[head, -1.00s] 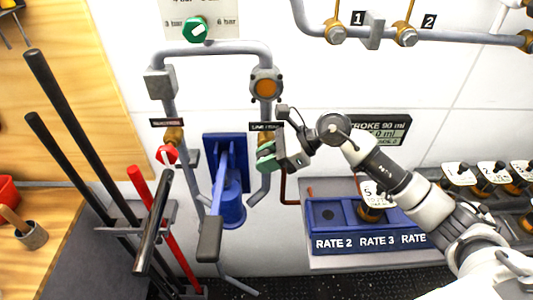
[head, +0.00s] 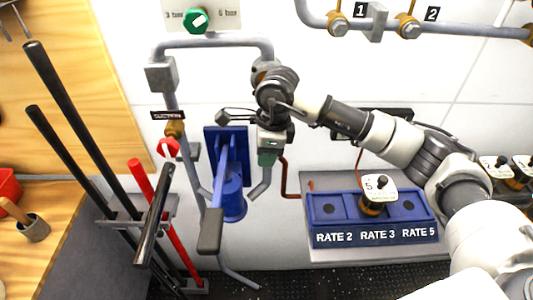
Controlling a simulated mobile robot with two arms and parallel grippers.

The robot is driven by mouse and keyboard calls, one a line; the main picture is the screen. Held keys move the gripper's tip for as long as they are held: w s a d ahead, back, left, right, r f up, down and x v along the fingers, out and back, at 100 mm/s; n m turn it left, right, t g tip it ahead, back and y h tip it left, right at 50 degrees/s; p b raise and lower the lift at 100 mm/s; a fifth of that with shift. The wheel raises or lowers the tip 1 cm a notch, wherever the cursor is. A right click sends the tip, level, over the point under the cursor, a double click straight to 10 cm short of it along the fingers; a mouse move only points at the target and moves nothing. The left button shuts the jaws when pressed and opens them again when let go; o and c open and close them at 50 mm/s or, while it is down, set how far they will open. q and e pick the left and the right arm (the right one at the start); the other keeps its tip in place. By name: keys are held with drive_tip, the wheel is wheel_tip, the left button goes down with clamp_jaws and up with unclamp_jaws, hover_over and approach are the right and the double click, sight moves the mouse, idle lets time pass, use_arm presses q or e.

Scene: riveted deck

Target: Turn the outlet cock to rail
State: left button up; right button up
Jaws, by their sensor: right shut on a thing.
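The outlet cock's green handle (head: 267,158) is on the right-hand pipe below the round gauge fitting, mostly hidden by my right gripper (head: 268,147). My right gripper is shut on this green handle, with its arm reaching in from the right. The label beside the cock is hidden behind the gripper, so I cannot read the handle's setting. My left gripper is not in view.
The red suction cock handle (head: 168,148) is on the left pipe. A blue pump (head: 233,200) with a grey-ended lever (head: 211,230) stands between the pipes. A blue rate tray (head: 335,235) sits to the right.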

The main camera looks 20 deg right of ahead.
drive_tip(key=shift+f+h, duration=0.1)
drive_tip(key=shift+h, duration=0.6)
drive_tip(key=o, duration=0.9)
wheel_tip(320, 180, up, 10)
drive_tip(key=b, duration=0.2)
drive_tip(key=shift+a+f+b, duration=0.1)
drive_tip(key=shift+f+b, duration=0.15)
drive_tip(key=shift+b, duration=0.15)
drive_tip(key=shift+r, duration=0.65)
